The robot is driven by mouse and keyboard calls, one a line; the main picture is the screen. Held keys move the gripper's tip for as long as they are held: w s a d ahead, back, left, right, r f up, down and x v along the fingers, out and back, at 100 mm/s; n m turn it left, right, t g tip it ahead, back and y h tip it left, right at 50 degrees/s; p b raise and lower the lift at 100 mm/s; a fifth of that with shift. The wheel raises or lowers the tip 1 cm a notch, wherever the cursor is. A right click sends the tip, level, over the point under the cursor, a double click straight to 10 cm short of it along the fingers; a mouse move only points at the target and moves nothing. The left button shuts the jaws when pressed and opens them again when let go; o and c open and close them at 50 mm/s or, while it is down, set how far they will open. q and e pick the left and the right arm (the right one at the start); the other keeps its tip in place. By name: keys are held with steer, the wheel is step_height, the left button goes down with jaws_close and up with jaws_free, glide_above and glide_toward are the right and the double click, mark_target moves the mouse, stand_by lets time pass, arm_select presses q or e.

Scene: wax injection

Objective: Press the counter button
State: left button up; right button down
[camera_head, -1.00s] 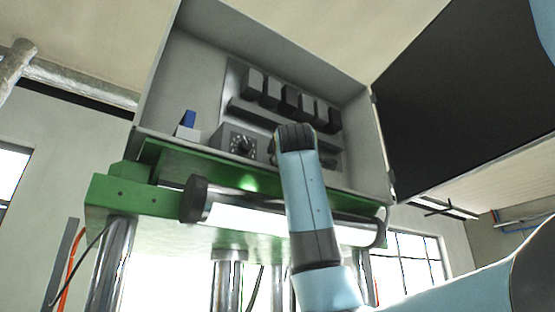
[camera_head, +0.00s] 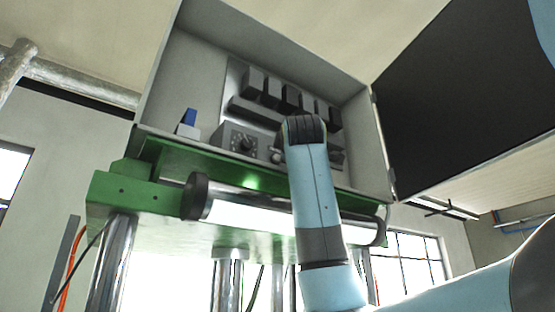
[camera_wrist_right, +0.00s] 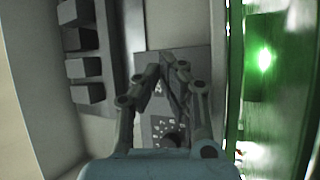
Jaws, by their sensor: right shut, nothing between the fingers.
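An open grey cabinet (camera_head: 180,75) shows in the head view, with a grey box (camera_head: 226,135) bearing a dark dial (camera_head: 244,143) at its lower left. The box face (camera_wrist_right: 160,125) and a dark round knob (camera_wrist_right: 172,140) also show in the right wrist view, partly hidden by my fingers. I cannot tell which part is the counter button. My right gripper (camera_wrist_right: 167,68) is shut and empty, its fingertips in front of a grey plate (camera_wrist_right: 190,55) beyond the box face. Whether they touch it is unclear. In the head view my right arm hides this gripper. My left gripper is not in view.
Several dark blocks (camera_head: 290,98) line the cabinet back; they also show in the wrist view (camera_wrist_right: 84,68). A blue and white part (camera_head: 188,120) stands at left. Below are a green frame (camera_head: 130,195) and a cylinder (camera_head: 197,198). A dark door panel (camera_head: 450,95) is at right.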

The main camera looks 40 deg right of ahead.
steer(key=s, duration=0.4)
steer(key=shift+s+a+b, duration=0.2)
steer(key=shift+a+b, duration=0.05)
steer(key=shift+b, duration=0.15)
steer(key=shift+f, duration=0.15)
stand_by(0.5)
